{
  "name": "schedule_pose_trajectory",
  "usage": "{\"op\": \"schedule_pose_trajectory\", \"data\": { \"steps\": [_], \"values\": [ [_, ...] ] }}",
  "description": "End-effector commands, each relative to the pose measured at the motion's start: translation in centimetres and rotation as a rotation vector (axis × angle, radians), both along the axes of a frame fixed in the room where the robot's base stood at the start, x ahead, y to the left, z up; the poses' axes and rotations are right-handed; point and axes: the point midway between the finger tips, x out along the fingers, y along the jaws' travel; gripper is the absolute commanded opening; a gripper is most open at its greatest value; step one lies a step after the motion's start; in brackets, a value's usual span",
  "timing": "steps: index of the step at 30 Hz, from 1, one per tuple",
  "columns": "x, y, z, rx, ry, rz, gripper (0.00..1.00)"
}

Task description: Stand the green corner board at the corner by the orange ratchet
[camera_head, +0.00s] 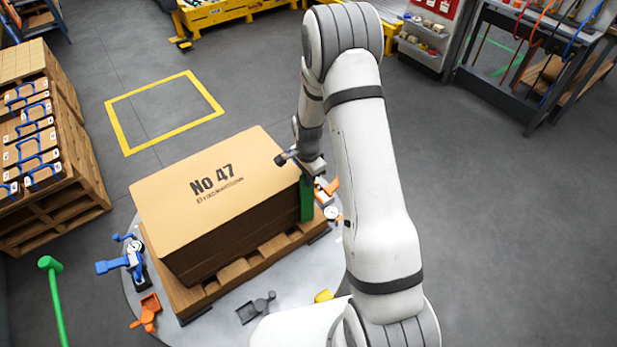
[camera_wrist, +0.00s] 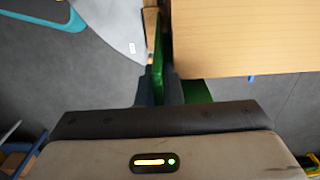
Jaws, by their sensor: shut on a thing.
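The green corner board (camera_head: 306,201) stands upright at the right-hand corner of the cardboard stack (camera_head: 215,180), close against it. My gripper (camera_head: 307,174) is shut on the board near its top. In the wrist view, green of the board (camera_wrist: 158,62) shows between the dark fingers (camera_wrist: 160,90), beside the stack's edge (camera_wrist: 240,35). An orange ratchet part (camera_head: 332,187) with a round gauge below it sits just right of the board. Another orange piece (camera_head: 147,313) lies at the front left. The board's foot is partly hidden, so I cannot tell whether it touches the pallet.
The stack rests on a wooden pallet (camera_head: 240,268) on a round grey turntable (camera_head: 205,325). A blue ratchet (camera_head: 120,262) stands at left, with a grey piece (camera_head: 256,307) and a yellow piece (camera_head: 323,296) in front. Loaded pallets (camera_head: 60,190) stand far left. The yellow-marked floor square is empty.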

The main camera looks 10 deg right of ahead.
Motion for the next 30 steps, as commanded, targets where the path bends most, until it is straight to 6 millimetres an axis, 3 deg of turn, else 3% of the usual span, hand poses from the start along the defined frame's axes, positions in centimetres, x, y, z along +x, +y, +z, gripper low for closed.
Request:
{"op": "schedule_pose_trajectory", "data": {
  "steps": [29,30],
  "values": [
    [0.0,0.01,-0.51,0.0,0.0,0.001,0.0],
    [0.0,0.01,-0.5,0.0,0.0,0.001,0.07]
  ]
}}
